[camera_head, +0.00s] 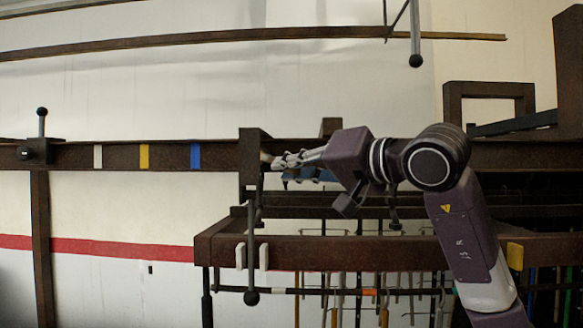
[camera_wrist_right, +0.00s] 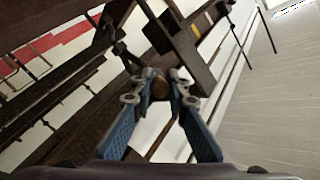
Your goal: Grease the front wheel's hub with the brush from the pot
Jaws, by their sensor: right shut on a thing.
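My right gripper (camera_head: 275,161) reaches in from the right at the middle of the head view, close to the dark block (camera_head: 250,152) on the long rail. In the right wrist view the fingers (camera_wrist_right: 159,86) are closed around a small brown rounded thing (camera_wrist_right: 160,90). I cannot tell what this thing is, and the fingers hide part of it. I can make out no wheel, hub, brush or grease pot for certain. My left gripper is not in view.
The long dark rail (camera_head: 120,155) has white, yellow and blue bands. A black-knobbed lever (camera_head: 42,120) stands at its left. A lower beam (camera_head: 350,250) carries pale tabs, with several thin tools hanging beneath. A ball-ended rod (camera_head: 415,45) hangs above. The pale wall lies behind.

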